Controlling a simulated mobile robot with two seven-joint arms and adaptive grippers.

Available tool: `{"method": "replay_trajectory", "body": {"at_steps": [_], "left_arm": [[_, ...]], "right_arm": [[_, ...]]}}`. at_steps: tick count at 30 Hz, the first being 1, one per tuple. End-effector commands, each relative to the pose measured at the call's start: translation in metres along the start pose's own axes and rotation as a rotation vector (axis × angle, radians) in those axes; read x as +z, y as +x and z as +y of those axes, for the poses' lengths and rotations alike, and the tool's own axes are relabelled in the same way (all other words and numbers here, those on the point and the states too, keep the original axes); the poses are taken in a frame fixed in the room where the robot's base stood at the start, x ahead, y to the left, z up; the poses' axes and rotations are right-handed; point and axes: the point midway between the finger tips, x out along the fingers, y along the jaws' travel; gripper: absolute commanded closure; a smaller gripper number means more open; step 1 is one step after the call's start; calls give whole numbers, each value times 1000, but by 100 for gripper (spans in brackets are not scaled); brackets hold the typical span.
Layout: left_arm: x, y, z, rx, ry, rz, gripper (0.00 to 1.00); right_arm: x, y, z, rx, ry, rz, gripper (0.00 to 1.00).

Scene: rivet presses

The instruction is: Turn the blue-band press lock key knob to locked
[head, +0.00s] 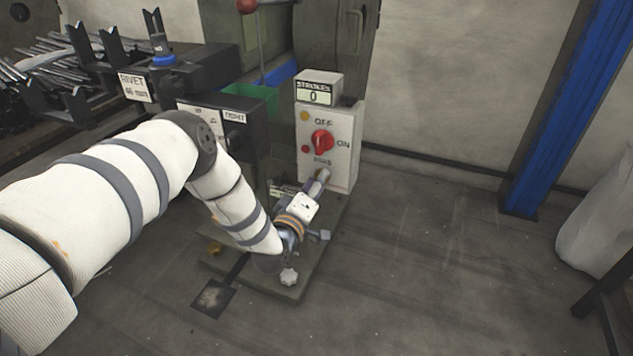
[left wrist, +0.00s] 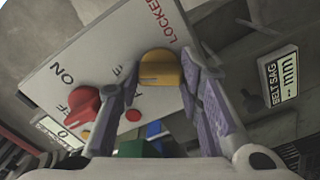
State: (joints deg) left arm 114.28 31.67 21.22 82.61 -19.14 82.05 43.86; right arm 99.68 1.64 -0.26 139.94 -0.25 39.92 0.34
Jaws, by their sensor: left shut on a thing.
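The press control box (head: 341,128) is a white panel on the press base. It carries a red OFF/ON knob (head: 322,142), which also shows in the left wrist view (left wrist: 84,102). Below that, my left gripper (head: 322,178) reaches the lower panel and covers the key knob in the head view. In the left wrist view the yellow key knob (left wrist: 160,68) sits between the two fingers of my left gripper (left wrist: 161,70), which is shut on it. The word LOCKED is printed beside the knob; which mark it points at is unclear. My right gripper is not in view.
A stroke counter (head: 319,92) reading 0 tops the box. A BELT SAG gauge (left wrist: 279,76) shows in the wrist view. The floor to the right is open up to a blue post (head: 560,100).

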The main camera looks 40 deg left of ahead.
Motion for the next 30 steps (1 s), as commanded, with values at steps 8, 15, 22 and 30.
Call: {"method": "replay_trajectory", "body": {"at_steps": [8, 15, 22, 30], "left_arm": [[0, 0, 2, 3, 262, -1, 95], [0, 0, 2, 3, 490, -1, 95], [0, 0, 2, 3, 700, 1, 95], [0, 0, 1, 2, 898, 0, 95]], "right_arm": [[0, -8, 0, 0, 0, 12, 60], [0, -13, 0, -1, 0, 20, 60], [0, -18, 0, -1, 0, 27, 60], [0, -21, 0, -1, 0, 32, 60]]}}
